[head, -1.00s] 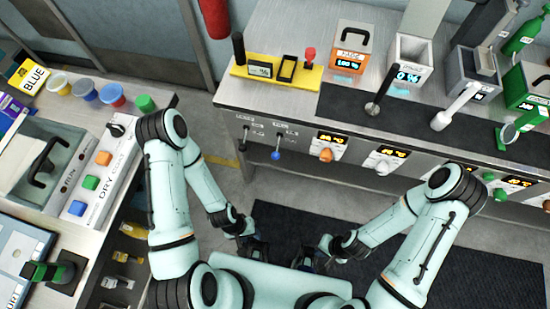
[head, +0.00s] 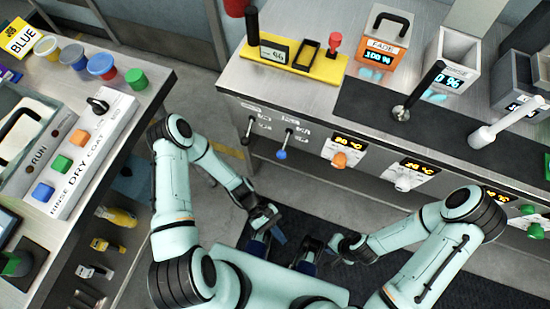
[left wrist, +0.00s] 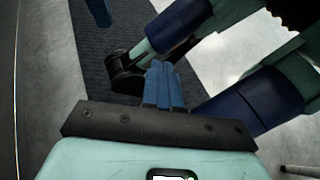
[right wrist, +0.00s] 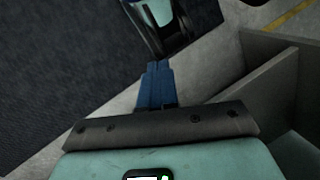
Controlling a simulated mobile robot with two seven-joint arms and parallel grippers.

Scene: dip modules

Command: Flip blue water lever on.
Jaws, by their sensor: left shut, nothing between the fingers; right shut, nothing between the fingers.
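The blue-tipped water lever (head: 282,153) is on the front panel of the steel counter, in the head view's middle. Its blue knob hangs down at the end of a thin metal stem. A similar black-tipped lever (head: 244,145) is just left of it. My left gripper (head: 280,237) is below and in front of the levers, apart from them. It is shut and empty, and its blue fingers meet in the left wrist view (left wrist: 160,66). My right gripper (head: 334,242) is also low and apart from the counter. It is shut and empty in the right wrist view (right wrist: 156,66).
An orange knob (head: 340,160) and a white knob (head: 403,182) are right of the levers on the panel. A yellow tray (head: 300,63) sits on the counter above. Another bench with a button panel (head: 95,145) stands at left. Floor shows between bench and counter.

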